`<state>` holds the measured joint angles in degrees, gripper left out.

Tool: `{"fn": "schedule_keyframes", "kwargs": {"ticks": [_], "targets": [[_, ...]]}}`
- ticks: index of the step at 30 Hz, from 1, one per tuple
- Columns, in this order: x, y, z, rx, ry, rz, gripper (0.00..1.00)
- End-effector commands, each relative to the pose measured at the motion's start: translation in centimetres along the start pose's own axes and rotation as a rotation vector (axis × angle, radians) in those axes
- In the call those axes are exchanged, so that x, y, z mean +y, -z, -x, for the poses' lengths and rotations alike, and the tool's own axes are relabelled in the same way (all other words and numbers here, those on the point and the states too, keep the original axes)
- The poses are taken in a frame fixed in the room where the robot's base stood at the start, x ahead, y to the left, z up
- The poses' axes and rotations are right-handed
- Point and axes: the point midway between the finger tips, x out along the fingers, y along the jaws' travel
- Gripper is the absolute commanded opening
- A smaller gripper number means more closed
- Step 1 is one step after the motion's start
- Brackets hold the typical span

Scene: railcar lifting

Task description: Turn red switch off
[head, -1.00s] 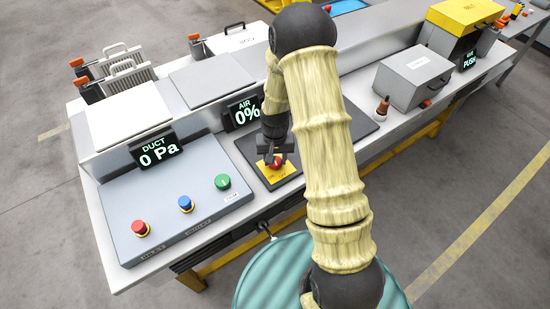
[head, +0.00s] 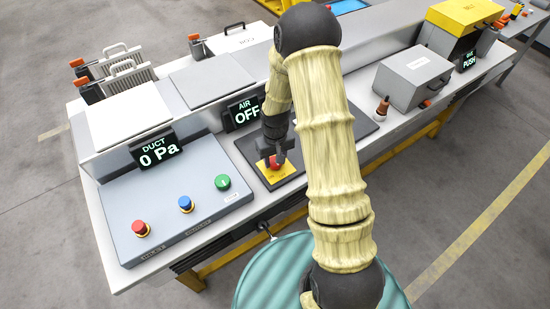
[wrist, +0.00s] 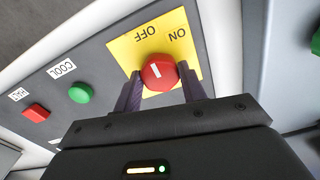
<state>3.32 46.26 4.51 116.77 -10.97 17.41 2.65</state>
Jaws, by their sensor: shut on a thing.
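The red switch (wrist: 158,72) is a round knob with a white mark, on a yellow plate (wrist: 122,48) labelled ON and OFF. Its mark points roughly toward the OFF lettering. My gripper (wrist: 160,80) has one finger on each side of the knob and is shut on it. In the head view, my gripper (head: 274,157) reaches down over the red switch (head: 276,165), partly covering it. The AIR display (head: 245,112) behind it reads OFF.
In the wrist view, a green button (wrist: 80,93) and a red button (wrist: 36,112) share the dark panel.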

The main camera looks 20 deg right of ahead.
Motion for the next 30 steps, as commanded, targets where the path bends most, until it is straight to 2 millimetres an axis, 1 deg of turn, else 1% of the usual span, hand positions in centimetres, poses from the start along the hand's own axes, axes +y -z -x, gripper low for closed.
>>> {"fn": "schedule_keyframes", "kwargs": {"ticks": [1,2,3,4,13,17,20,23,30], "targets": [[0.0,0.2,0.1,0.006,-0.001,0.003,0.45],[0.0,0.2,0.1,0.006,-0.001,0.003,0.51],[0.0,0.2,0.1,0.005,-0.001,0.002,0.59],[0.0,0.1,0.1,0.005,0.0,0.002,0.63],[0.0,0.1,0.1,0.002,0.0,0.0,0.63],[0.0,0.1,0.8,0.004,0.0,0.0,0.63],[0.0,0.2,1.9,0.006,0.0,-0.001,0.63],[0.0,0.2,3.5,0.007,-0.001,-0.002,0.63],[0.0,0.2,8.1,0.007,-0.001,0.0,0.63]]}}
